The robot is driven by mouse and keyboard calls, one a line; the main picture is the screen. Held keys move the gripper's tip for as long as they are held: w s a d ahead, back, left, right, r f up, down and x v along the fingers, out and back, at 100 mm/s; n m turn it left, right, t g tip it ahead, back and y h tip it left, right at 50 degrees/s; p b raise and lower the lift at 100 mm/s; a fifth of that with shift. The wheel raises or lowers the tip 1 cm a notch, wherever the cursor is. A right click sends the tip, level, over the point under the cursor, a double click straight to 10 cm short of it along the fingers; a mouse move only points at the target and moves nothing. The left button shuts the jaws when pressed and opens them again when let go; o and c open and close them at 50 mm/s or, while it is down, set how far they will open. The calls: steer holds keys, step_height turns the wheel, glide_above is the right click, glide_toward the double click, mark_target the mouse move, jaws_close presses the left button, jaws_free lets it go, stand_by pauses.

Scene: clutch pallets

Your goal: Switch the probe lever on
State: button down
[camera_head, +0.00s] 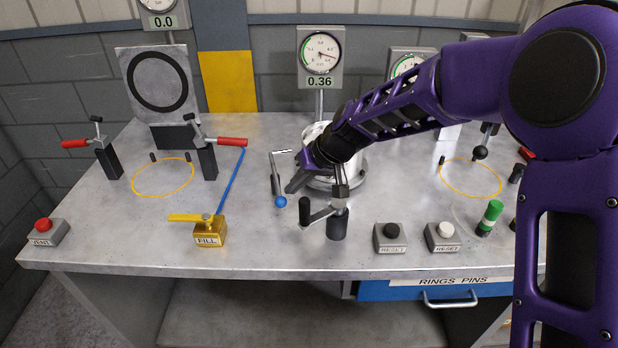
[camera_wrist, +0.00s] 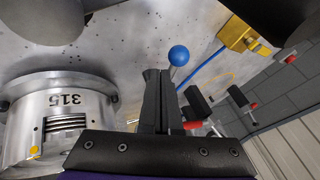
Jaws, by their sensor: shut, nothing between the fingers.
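A small lever with a blue ball knob (camera_head: 280,201) stands near the middle of the grey metal bench; I take it to be the probe lever. Its ball is at the near end of a thin grey arm. In the wrist view the blue ball (camera_wrist: 179,54) is just right of my fingertips, and its stem runs down behind them. My gripper (camera_head: 291,187) is shut and empty, low over the bench, close beside the lever on its right. In the wrist view the gripper (camera_wrist: 154,73) fingers lie together. I cannot tell whether they touch the lever.
A metal cylinder (camera_wrist: 60,118) marked 315 stands right beside my gripper. A black crank post (camera_head: 337,222) stands in front. A yellow FILL valve (camera_head: 207,233) with a blue line is to the left. Reset buttons (camera_head: 390,238) are to the right. A gauge (camera_head: 321,50) reads 0.36.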

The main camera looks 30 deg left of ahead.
steer(key=shift+s+a, duration=0.15)
steer(key=shift+a, duration=0.05)
